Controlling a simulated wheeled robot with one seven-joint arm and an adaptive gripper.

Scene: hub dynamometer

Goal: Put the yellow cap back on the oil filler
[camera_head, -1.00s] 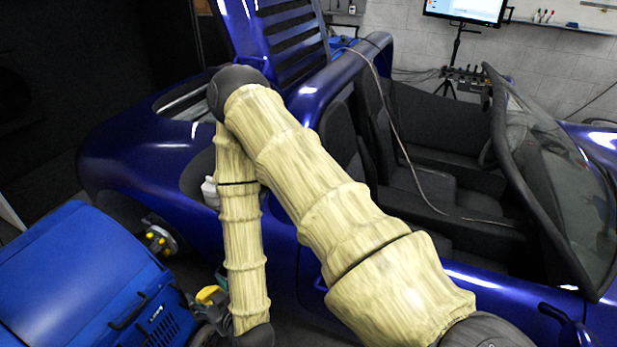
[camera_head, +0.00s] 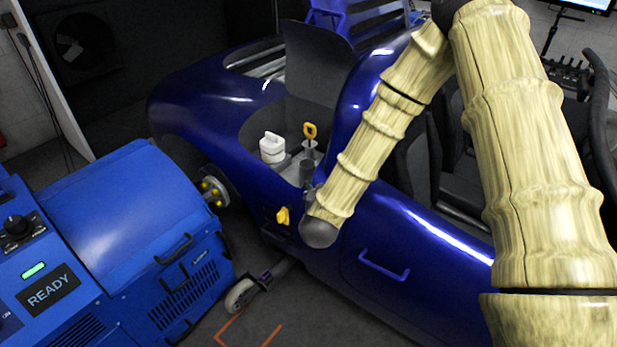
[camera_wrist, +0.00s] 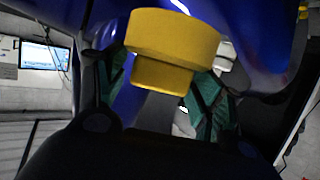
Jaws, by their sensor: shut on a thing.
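The yellow cap (camera_wrist: 170,42) is between the teal fingers of my gripper (camera_wrist: 162,85) in the wrist view, its wide rim up and its narrower part down. My gripper is shut on it. In the head view the yellow cap (camera_head: 283,216) shows beside the blue car's side, just left of my dark wrist joint, below the open bay; the fingers are hard to make out there. A dark upright neck (camera_head: 306,171) stands at the bay's near edge, above and right of the cap. It may be the oil filler; its opening is not clear.
In the bay are a white bottle (camera_head: 271,148) and a yellow loop handle (camera_head: 310,130). A raised dark panel (camera_head: 318,65) stands behind them. The blue dynamometer unit (camera_head: 130,215) stands left, by the wheel hub (camera_head: 213,192). Some floor between unit and car is clear.

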